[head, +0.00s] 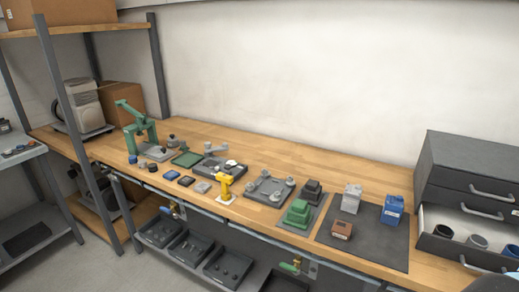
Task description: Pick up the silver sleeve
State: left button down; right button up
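Several small cylindrical, sleeve-like parts stand in the open drawer (461,220) at the right end of the bench. The middle one is a grey sleeve (476,242), which may be the silver sleeve; the picture is too small to be sure. Neither of my grippers shows in the head view.
The drawer belongs to a dark cabinet (470,160) on the wooden bench (290,158). Left of it, a dark mat (377,240) holds a grey part, a blue block (393,208) and a brown block (341,230). A green press (140,130) and a yellow tool (225,187) stand farther left.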

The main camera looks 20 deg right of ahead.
aim_at(476, 240)
jog(key=z, duration=2.4)
